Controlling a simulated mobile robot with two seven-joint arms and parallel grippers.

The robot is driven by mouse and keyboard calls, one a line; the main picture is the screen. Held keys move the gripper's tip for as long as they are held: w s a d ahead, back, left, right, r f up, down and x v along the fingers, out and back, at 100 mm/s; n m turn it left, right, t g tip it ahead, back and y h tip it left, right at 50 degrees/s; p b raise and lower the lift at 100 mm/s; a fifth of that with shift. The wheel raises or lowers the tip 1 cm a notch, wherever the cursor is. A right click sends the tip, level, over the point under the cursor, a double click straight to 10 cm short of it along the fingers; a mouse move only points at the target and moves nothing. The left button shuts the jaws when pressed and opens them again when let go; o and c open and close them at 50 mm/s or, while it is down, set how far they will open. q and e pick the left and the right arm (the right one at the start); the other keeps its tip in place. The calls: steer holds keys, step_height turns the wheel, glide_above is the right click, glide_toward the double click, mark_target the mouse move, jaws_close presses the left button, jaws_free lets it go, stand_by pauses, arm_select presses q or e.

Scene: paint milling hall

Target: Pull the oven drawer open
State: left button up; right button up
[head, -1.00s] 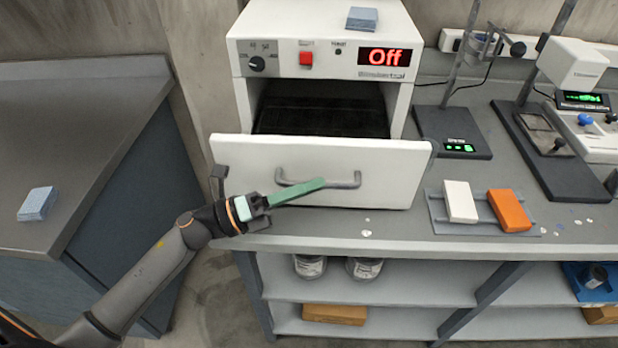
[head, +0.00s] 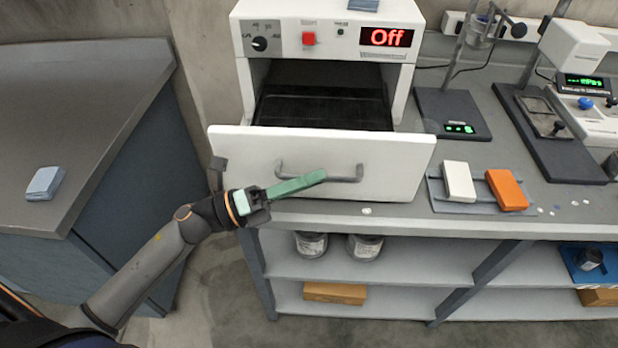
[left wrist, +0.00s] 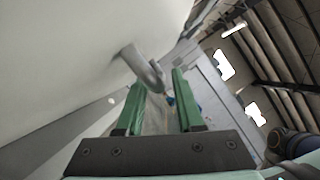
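The white oven (head: 325,40) stands on the bench with its display reading Off. Its drawer (head: 400,165) is pulled out, with the dark inside (head: 325,107) showing behind the white front. The grey bar handle (head: 346,179) crosses the drawer front. My left gripper (head: 318,179) lies in front of the handle, its green fingers covering part of the bar. In the left wrist view the fingers (left wrist: 158,88) are apart, and the curved end of the handle (left wrist: 146,66) shows at the gap between their tips. Contact cannot be made out. My right gripper is not in view.
Right of the drawer, a tray (head: 478,208) holds a white and an orange block. Scales (head: 452,115) stand behind it. A grey cabinet (head: 100,110) with a blue block (head: 45,183) is at left. Cans and a wooden block sit on the shelves below.

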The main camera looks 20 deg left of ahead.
arm_select(q)
steer(key=shift+o, duration=0.4)
steer(key=b+v, duration=0.3)
steer(key=v, duration=0.9)
steer(key=shift+s+a, duration=0.15)
steer(key=shift+a, duration=0.1)
